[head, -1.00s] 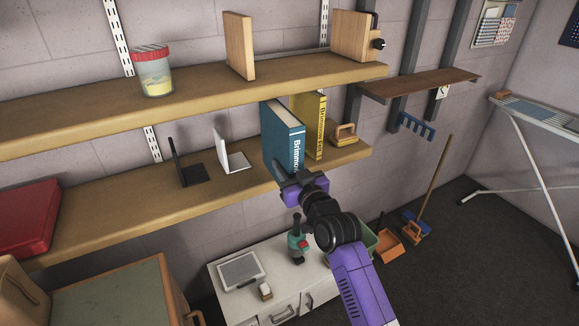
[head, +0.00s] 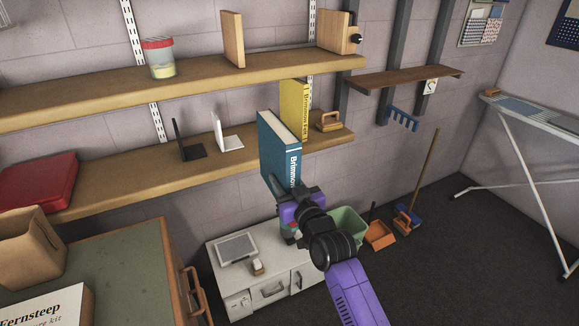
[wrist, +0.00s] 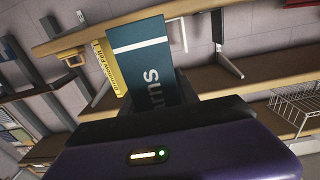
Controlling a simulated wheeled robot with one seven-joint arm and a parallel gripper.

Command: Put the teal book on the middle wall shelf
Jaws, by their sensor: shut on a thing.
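The teal book (head: 276,147) stands roughly upright, slightly tilted, in my gripper (head: 294,194), which is shut on its lower part. The book is in front of the lower visible wall shelf (head: 100,187) and overlaps its front edge in the head view; it looks apart from the shelf. In the wrist view the book (wrist: 150,62) rises beyond my gripper and hides part of a yellow book. An upper wall shelf (head: 100,101) runs above. I cannot tell from these views which shelf is the middle one.
Shelf room shows between white bookend and yellow book. A white cabinet (head: 255,285) stands below.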

